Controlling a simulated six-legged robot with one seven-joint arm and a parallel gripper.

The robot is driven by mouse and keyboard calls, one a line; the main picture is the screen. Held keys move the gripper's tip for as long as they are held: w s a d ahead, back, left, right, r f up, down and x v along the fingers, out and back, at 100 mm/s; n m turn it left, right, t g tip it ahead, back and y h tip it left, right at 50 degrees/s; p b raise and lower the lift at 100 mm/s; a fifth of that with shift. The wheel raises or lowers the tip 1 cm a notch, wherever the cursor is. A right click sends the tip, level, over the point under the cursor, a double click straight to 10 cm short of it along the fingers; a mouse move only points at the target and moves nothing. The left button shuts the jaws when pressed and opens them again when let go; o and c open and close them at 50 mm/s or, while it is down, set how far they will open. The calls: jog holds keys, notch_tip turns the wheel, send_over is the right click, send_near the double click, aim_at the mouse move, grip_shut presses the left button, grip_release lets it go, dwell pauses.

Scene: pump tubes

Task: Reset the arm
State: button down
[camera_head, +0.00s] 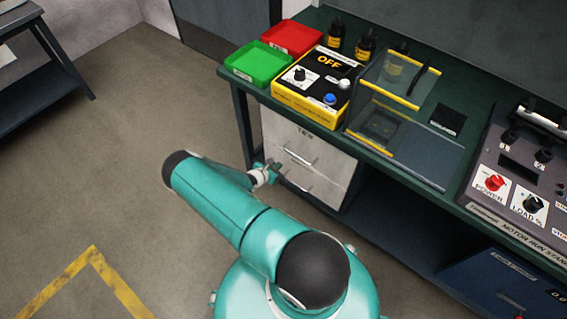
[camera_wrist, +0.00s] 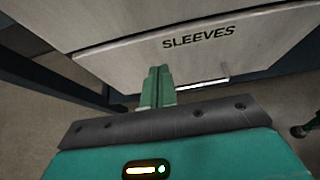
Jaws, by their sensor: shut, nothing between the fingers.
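My teal arm (camera_head: 225,205) is folded in the lower middle of the head view. My gripper (camera_head: 272,167) is in front of the light drawer cabinet under the bench, apart from the items on the bench top. In the wrist view my gripper (camera_wrist: 158,72) has its two teal fingers together, with nothing seen between them. Behind the fingers is a drawer front (camera_wrist: 190,50) labelled SLEEVES, with a pale handle (camera_wrist: 203,83). I cannot tell whether the fingers touch the drawer.
The green-topped bench (camera_head: 450,92) bears a green tray (camera_head: 258,66), a red tray (camera_head: 292,40), a yellow control box (camera_head: 312,88) reading OFF, a clear guarded box (camera_head: 385,110) and a motor run stand (camera_head: 515,175). Floor (camera_head: 110,150) to the left is clear.

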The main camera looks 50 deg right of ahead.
jog(key=v, duration=0.7)
jog(key=shift+a+r, duration=0.1)
jog(key=w+a+r+m+y, duration=0.2)
jog(key=a+r+m, duration=0.2)
jog(key=r, duration=0.8)
jog(key=w+a+r+m+g+y, duration=0.1)
jog(key=a+r+m, duration=0.35)
jog(key=r, duration=0.75)
jog(key=w+a+r+m+y, duration=0.2)
jog(key=a+r+m, duration=0.25)
jog(key=r, duration=0.75)
jog(key=s+a+r+m+t+y, duration=0.2)
jog(key=s+a+r+m+y, duration=0.1)
jog(key=s+a+r, duration=0.4)
jog(key=s+a+r+m+t+y, duration=0.3)
jog(key=s+a+r, duration=0.5)
jog(key=s+r, duration=0.5)
jog(key=shift+a+r+t+y, duration=0.3)
jog(key=shift+r+y, duration=0.2)
jog(key=shift+r, duration=1.55)
jog(key=shift+s, duration=0.1)
